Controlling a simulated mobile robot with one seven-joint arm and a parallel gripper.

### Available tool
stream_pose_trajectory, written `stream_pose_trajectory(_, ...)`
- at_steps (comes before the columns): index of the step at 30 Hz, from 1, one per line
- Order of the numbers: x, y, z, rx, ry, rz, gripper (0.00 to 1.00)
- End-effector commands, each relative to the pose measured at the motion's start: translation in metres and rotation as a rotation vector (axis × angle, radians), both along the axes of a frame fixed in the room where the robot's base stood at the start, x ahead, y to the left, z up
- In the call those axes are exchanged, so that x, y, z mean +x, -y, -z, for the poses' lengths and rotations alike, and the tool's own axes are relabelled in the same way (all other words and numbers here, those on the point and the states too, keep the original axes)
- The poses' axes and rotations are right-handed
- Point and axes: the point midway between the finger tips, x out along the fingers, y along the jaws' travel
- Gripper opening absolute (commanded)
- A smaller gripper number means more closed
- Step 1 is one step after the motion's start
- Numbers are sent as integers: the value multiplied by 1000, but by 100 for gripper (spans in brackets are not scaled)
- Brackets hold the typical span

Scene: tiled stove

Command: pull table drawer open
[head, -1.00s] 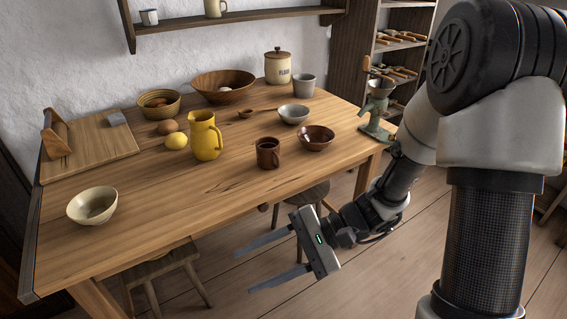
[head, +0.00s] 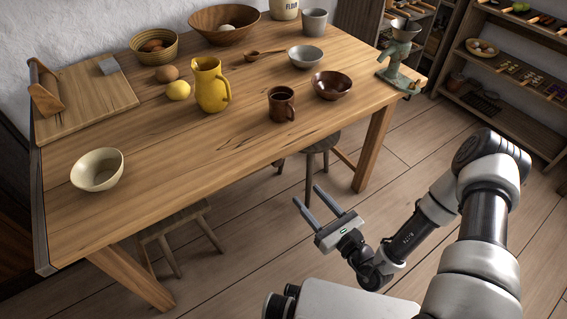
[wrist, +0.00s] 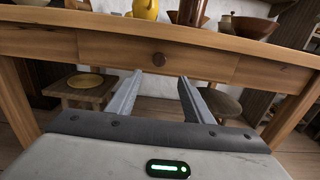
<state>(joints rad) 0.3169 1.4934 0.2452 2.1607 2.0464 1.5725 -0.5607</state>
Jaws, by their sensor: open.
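The wooden table (head: 200,150) stands ahead of me, and its front edge faces my gripper. The drawer looks shut, flush with the table's front. My gripper (head: 307,194) is open and empty, in front of the table. The drawer front is hidden in the head view.
A yellow jug (head: 209,88), a brown mug (head: 281,104) and a cream bowl (head: 97,170) stand on the tabletop. Stools (head: 175,220) stand under the table. The floor in front is clear. Shelves (head: 515,75) stand at the back right.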

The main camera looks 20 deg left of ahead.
Motion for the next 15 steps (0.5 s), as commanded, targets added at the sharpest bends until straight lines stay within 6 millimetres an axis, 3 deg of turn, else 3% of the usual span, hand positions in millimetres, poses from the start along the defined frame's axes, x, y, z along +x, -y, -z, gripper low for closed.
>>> stream_pose_trajectory(15, 72, -86, 1, 0, 5, -5, 47)
